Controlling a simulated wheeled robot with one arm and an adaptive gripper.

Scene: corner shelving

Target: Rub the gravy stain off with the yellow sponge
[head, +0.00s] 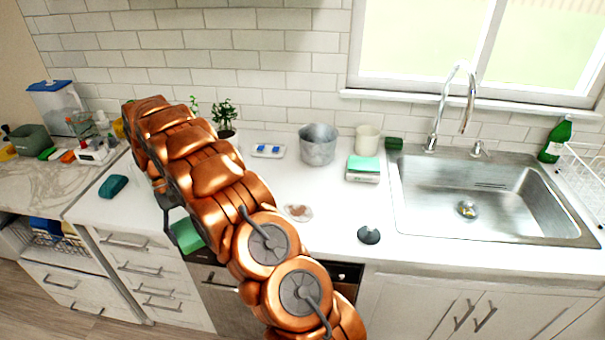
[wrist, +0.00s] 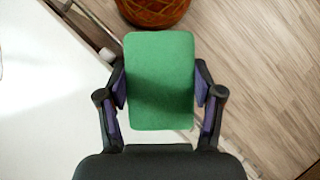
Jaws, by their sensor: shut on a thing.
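My gripper (wrist: 160,88) is shut on a green sponge-like block (wrist: 160,60), with one finger pad against each long side. In the head view the block (head: 187,236) hangs at the counter's front edge, left of my arm, partly hidden by my gripper. Only green shows on it, no yellow. A brownish stain (head: 298,212) marks the white counter right of my arm, apart from the block. I cannot make out a sure yellow sponge; a small yellow thing (head: 118,128) at the back left is partly hidden by my arm.
A dark round-based object (head: 369,236) stands right of the stain. Behind are a metal bucket (head: 318,145), a cream cup (head: 367,140) and a green-topped white box (head: 362,169). The sink (head: 470,195) is at the right. A teal block (head: 113,186) lies left. The wrist view shows floor beyond the counter.

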